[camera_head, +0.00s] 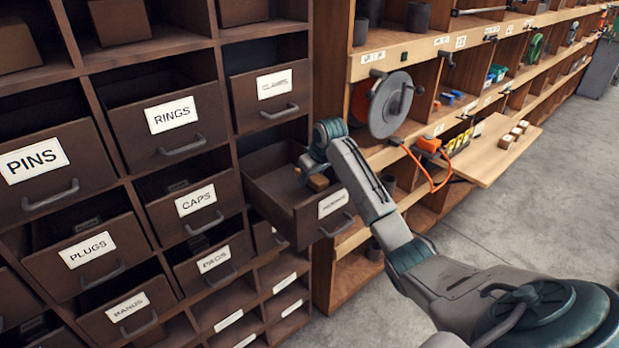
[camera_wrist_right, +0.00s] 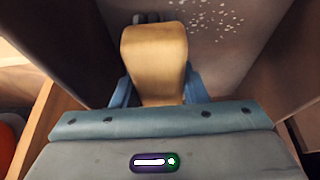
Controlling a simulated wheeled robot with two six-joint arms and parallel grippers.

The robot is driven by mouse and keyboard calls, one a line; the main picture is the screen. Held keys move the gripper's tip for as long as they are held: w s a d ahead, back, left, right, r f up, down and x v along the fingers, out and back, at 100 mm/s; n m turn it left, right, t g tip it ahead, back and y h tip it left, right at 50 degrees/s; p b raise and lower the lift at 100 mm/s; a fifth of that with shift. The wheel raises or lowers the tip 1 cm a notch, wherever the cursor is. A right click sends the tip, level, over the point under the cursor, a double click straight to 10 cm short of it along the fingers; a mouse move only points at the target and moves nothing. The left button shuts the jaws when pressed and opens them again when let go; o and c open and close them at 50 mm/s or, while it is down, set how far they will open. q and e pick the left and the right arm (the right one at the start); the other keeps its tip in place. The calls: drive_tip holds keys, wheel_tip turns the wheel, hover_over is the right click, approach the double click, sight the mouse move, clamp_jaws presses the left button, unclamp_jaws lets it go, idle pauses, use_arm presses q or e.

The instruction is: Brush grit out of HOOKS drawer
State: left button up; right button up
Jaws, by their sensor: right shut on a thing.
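A dark brown drawer (camera_head: 303,222) is pulled out of the cabinet in the head view; its white label (camera_head: 333,203) is too small to read surely. My right gripper (camera_head: 313,178) is inside this drawer, shut on a tan wooden block-like handle (camera_head: 318,183), which I take as the brush. In the right wrist view the handle (camera_wrist_right: 155,55) stands between the blue fingers; any bristles are hidden. White grit specks (camera_wrist_right: 207,22) lie scattered on the drawer floor, just beyond and right of the handle. My left gripper is not in view.
Other labelled drawers, such as RINGS (camera_head: 173,115) and CAPS (camera_head: 196,200), stand partly open at left. The floor (camera_head: 540,215) at right is clear.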

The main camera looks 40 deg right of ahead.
drive_tip(key=shift+s+a+f, duration=0.1)
drive_tip(key=shift+a+f, duration=0.05)
drive_tip(key=shift+a, duration=0.3)
drive_tip(key=shift+s+a+f, duration=0.1)
drive_tip(key=shift+a+f, duration=0.05)
drive_tip(key=shift+a, duration=0.3)
drive_tip(key=shift+w+a+r, duration=0.1)
drive_tip(key=shift+w+a, duration=0.05)
drive_tip(key=shift+a, duration=0.6)
drive_tip(key=shift+w+a+r, duration=0.1)
drive_tip(key=shift+w+a, duration=0.05)
drive_tip(key=shift+a, duration=0.6)
drive_tip(key=shift+s+a+r, duration=0.15)
drive_tip(key=shift+a+r, duration=0.05)
drive_tip(key=shift+a, duration=0.25)
drive_tip(key=shift+s+a+r, duration=0.1)
drive_tip(key=shift+a, duration=0.85)
drive_tip(key=shift+s+a+r, duration=0.1)
drive_tip(key=shift+a, duration=0.85)
drive_tip(key=shift+w+d+r, duration=0.1)
drive_tip(key=shift+w+d, duration=0.05)
drive_tip(key=shift+d, duration=1.1)
drive_tip(key=shift+w+d+r, duration=0.1)
drive_tip(key=shift+d, duration=1.15)
